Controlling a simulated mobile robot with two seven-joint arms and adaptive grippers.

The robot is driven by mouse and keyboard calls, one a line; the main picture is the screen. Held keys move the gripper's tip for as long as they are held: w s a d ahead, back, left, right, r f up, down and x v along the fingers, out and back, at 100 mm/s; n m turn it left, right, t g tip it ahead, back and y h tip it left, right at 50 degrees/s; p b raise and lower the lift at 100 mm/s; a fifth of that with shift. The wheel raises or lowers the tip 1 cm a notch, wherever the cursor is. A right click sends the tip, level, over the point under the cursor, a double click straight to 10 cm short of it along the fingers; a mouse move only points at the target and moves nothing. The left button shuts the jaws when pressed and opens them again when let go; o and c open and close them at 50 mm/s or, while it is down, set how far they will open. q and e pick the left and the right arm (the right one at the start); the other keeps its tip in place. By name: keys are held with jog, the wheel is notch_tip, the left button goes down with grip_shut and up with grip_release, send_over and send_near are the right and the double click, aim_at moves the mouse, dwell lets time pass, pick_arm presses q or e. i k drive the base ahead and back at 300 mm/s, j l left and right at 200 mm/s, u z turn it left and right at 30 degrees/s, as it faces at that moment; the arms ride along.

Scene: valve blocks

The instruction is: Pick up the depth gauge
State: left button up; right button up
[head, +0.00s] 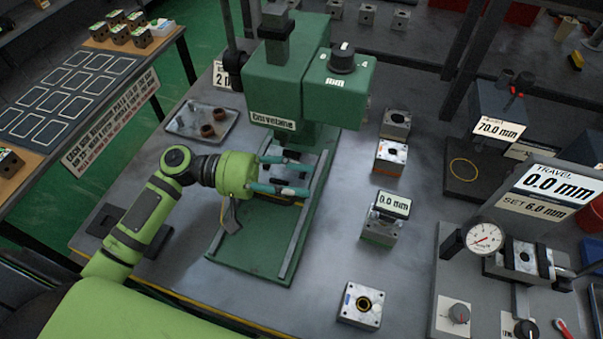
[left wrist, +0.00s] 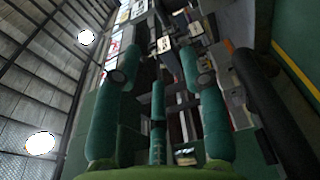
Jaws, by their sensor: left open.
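The depth gauge appears to be the small unit with a "0.0 mm" display (head: 393,205) resting on a grey metal block (head: 379,230), right of the green press. My left gripper (head: 303,174) is open at the press's working area, left of and apart from the gauge. Its fingers point right in the head view. I cannot clearly make out the gauge in that view. My right gripper is not in view.
The green press (head: 285,90) rises behind my left gripper. Separate blocks (head: 391,156) and (head: 361,305) stand behind and in front of the gauge. A tray with brown rings (head: 202,122) lies at left. A dial test station (head: 485,237) fills the right.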

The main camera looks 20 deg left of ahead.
aim_at(390, 209)
jog(key=k, duration=1.5)
